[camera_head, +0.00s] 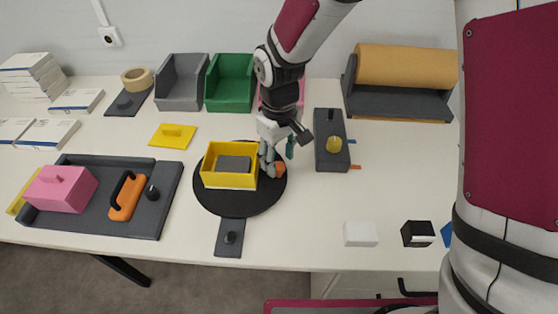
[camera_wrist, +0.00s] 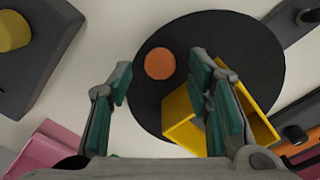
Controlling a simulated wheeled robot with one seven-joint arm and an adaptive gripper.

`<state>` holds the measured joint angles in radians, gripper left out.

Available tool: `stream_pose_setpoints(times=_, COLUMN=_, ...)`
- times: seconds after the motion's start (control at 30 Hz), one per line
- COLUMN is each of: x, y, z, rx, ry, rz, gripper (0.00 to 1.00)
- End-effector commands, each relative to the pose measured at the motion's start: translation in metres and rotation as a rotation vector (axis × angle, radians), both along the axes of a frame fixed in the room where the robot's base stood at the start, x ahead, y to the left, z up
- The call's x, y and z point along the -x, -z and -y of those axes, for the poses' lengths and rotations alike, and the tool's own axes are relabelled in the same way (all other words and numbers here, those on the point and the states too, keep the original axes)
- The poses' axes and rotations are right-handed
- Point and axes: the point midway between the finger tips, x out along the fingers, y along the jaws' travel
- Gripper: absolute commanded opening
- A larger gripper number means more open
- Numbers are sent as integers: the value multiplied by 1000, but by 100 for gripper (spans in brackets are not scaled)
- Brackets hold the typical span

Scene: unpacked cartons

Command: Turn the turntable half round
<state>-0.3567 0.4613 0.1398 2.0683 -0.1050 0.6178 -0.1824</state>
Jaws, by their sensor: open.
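The turntable (camera_head: 232,208) is a round black disc on the white table, and it also shows in the wrist view (camera_wrist: 255,55). A yellow open box (camera_head: 229,184) with a dark grey block (camera_head: 234,163) inside stands on it. An orange round knob (camera_head: 280,168) sits near the disc's right edge; in the wrist view the orange knob (camera_wrist: 160,63) lies ahead of the fingers. My gripper (camera_head: 270,160) is over the disc's right side, between box and knob in the head view. Its fingers (camera_wrist: 162,95) are spread apart with nothing between them. One finger overlaps the yellow box in the wrist view; contact is unclear.
A dark plate with a black knob (camera_head: 229,236) adjoins the disc's front. A grey block with a yellow knob (camera_head: 333,145) stands to the right. A dark tray (camera_head: 90,214) with pink and orange pieces lies left. Grey and green bins (camera_head: 230,82) stand behind.

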Motion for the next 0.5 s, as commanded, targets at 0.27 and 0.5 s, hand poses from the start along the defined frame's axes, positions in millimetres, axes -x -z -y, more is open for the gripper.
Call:
stream_pose_setpoints(times=0.27, x=0, y=19, z=0, rx=0, ry=0, rz=0, gripper=46)
stream_pose_setpoints(times=0.5, x=0, y=19, z=0, rx=0, ry=0, rz=0, gripper=46)
